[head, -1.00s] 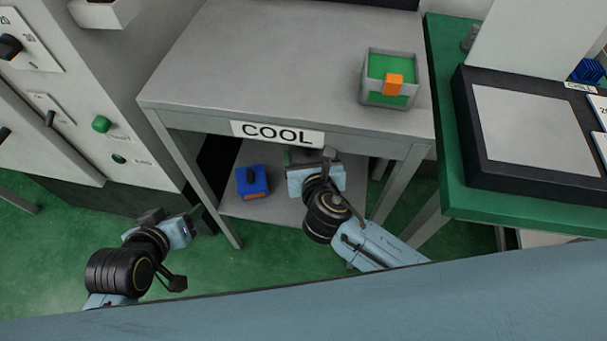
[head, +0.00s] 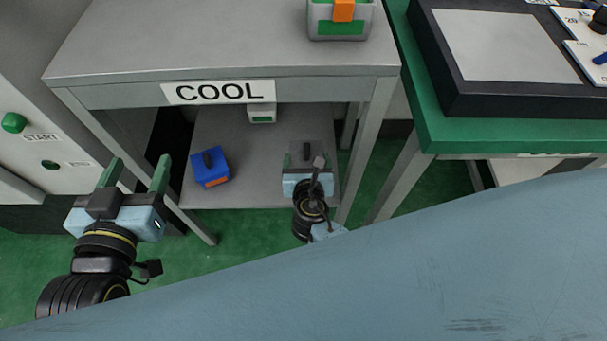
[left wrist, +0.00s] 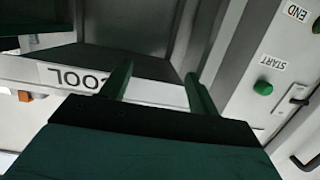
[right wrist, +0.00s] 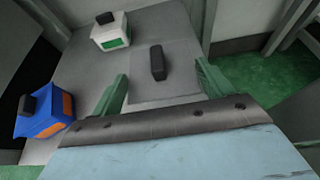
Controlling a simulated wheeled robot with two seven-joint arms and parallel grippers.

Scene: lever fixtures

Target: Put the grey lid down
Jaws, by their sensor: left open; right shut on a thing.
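The grey lid (head: 308,150) is a flat square plate with a black handle, over the right part of the lower shelf (head: 240,180) under the table marked COOL. My right gripper (head: 306,165) is shut on it. The right wrist view shows the grey lid (right wrist: 158,85) lying level between the two green fingers of my right gripper (right wrist: 160,75). I cannot tell whether it touches the shelf. My left gripper (head: 137,172) is open and empty, left of the table. Its fingers also show apart in the left wrist view (left wrist: 158,85).
On the lower shelf, a blue box (head: 208,170) with an orange patch stands left of the lid, and a white box (head: 262,113) with a green patch stands behind. A grey-green box (head: 338,28) stands on the tabletop. Table legs (head: 368,150) flank the shelf.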

